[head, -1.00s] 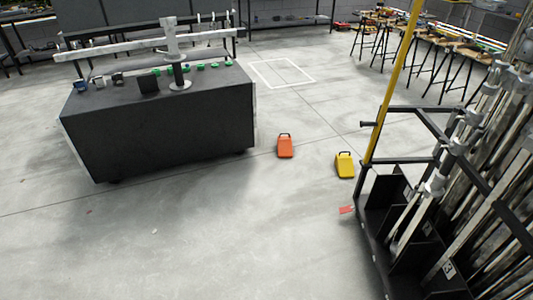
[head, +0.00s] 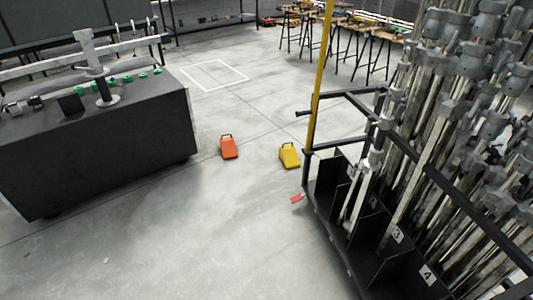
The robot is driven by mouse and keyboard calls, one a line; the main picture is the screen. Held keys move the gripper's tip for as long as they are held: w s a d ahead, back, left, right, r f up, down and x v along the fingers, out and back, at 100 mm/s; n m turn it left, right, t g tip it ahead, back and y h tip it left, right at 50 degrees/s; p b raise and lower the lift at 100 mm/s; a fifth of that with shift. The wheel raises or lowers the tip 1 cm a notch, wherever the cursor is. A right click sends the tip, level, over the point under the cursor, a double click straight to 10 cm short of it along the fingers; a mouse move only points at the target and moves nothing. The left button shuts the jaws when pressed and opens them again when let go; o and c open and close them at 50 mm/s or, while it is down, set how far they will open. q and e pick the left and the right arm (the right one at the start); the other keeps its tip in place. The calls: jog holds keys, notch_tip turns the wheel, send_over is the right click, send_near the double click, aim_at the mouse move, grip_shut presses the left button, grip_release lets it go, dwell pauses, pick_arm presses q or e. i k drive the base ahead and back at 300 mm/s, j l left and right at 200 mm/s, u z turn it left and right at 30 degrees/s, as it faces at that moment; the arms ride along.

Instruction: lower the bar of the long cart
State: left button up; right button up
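The long cart (head: 312,192) stands at the right in the head view. It has a black frame and numbered compartments filled with many grey metal stands and poles. A yellow bar (head: 319,85) rises almost upright from the cart's left end, and its top runs out of the picture. A short black peg (head: 304,113) sticks out to the left from the frame near the bar. A red tag (head: 297,198) shows low at the cart's left end. Neither of my grippers is in view.
A black chest (head: 95,155) with a metal stand and small items on top is at the left. An orange case (head: 229,147) and a yellow case (head: 289,155) sit on the floor left of the cart. The floor in the foreground is clear. Trestle tables (head: 350,33) stand behind.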

aim_at(330, 6)
jog(key=i+j+u, duration=0.1)
jog(key=i+j, duration=0.15)
jog(key=i, duration=0.25)
jog(key=i+j+u, duration=0.1)
jog(key=i, duration=0.35)
jog(key=i+j+u, duration=0.1)
jog(key=i+j, duration=0.15)
jog(key=i, duration=1)
jog(key=i+j+z, duration=0.1)
jog(key=i, duration=0.6)
jog(key=i+z, duration=0.25)
jog(key=z, duration=0.25)
jog(key=i+z, duration=0.25)
jog(key=z, duration=0.25)
jog(key=i+j+z, duration=0.25)
jog(key=z, duration=0.25)
jog(key=i+z, duration=0.2)
jog(key=z, duration=0.2)
jog(key=i+j+z, duration=0.1)
jog(key=z, duration=0.3)
jog(key=i+j+z, duration=0.15)
jog(key=z, duration=0.25)
jog(key=i+j+z, duration=0.2)
jog(key=z, duration=0.2)
